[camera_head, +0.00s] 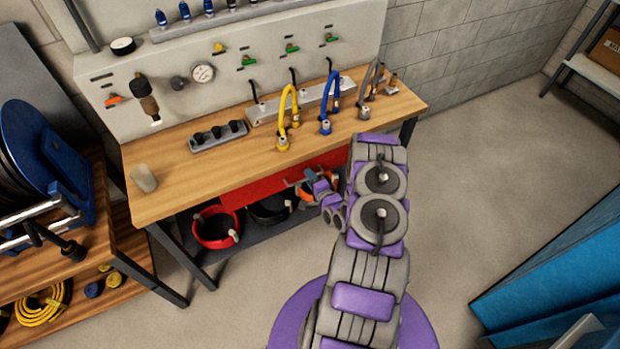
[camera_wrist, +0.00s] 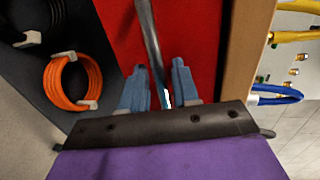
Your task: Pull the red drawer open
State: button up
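The red drawer (camera_head: 262,190) is under the wooden workbench top, and its front looks flush with the bench. In the wrist view the red drawer front (camera_wrist: 198,30) fills the middle, with a grey bar handle (camera_wrist: 149,35) running across it. My gripper (camera_wrist: 158,68) is open, with its two blue-grey fingers on either side of the handle. Gaps show between the fingers and the bar. In the head view my gripper (camera_head: 308,180) is at the drawer's right part, and my arm hides the area behind it.
The workbench top (camera_head: 190,185) holds yellow, blue and grey hoses. A blue hose reel (camera_head: 30,150) stands on a cart at left. A blue cabinet (camera_head: 560,260) is at right. Floor between is clear.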

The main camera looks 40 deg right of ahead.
jog(key=shift+w+d+f, duration=0.1)
jog(key=shift+w+d, duration=0.05)
jog(key=shift+d, duration=0.15)
jog(key=shift+a, duration=0.15)
grip_shut()
